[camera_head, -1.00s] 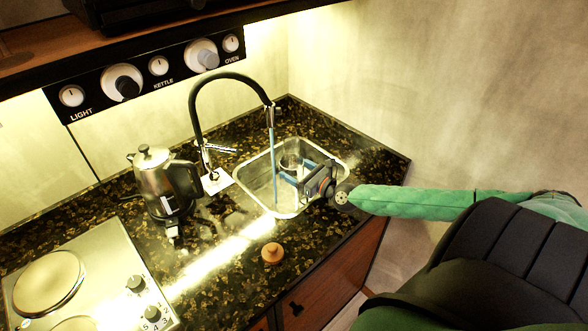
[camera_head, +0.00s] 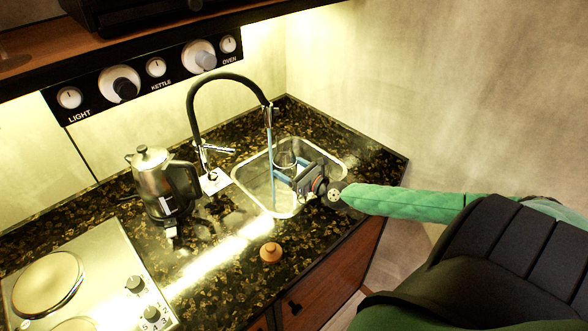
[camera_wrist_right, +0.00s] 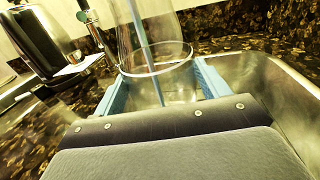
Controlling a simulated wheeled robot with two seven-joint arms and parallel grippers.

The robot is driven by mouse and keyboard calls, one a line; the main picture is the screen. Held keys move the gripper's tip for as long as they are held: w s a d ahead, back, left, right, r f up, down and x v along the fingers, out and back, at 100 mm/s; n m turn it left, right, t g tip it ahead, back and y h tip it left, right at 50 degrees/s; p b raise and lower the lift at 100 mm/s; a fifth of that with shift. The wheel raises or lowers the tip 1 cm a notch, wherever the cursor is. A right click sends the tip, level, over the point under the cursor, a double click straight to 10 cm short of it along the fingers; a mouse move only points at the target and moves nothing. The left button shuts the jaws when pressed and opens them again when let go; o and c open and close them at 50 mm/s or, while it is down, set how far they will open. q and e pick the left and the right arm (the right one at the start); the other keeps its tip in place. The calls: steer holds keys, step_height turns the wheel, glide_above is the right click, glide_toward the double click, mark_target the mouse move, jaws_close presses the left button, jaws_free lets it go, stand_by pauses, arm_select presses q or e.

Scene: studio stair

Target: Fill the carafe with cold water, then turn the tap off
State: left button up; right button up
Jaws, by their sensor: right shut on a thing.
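The clear glass carafe (camera_head: 285,160) is in the sink area, and it also shows in the right wrist view (camera_wrist_right: 178,72). My right gripper (camera_head: 284,178) is shut on it, with a blue finger on either side of the glass. A blue water stream (camera_head: 271,150) runs down from the black-hosed tap (camera_head: 193,105). In the head view the stream passes at the carafe's left side; I cannot tell whether it enters the mouth. The water level is not clear. The tap's lever (camera_head: 218,149) is by its base. My left gripper is not in view.
The steel sink (camera_head: 240,178) surrounds the carafe. A metal kettle (camera_head: 150,180) stands left of the tap. A hob (camera_head: 95,265) is at the lower left. A wooden knob-like piece (camera_head: 271,252) lies on the dark counter near its front edge.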

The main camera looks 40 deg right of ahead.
steer(key=shift+w+a+p, duration=0.2)
steer(key=shift+w+a, duration=0.2)
steer(key=shift+w, duration=0.35)
steer(key=shift+w+a+p, duration=0.25)
steer(key=shift+w+a, duration=0.2)
steer(key=shift+w, duration=0.35)
steer(key=shift+w+a+p, duration=0.2)
steer(key=shift+w+a, duration=0.2)
steer(key=shift+w, duration=0.35)
steer(key=shift+r, duration=0.1)
stand_by(5.6)
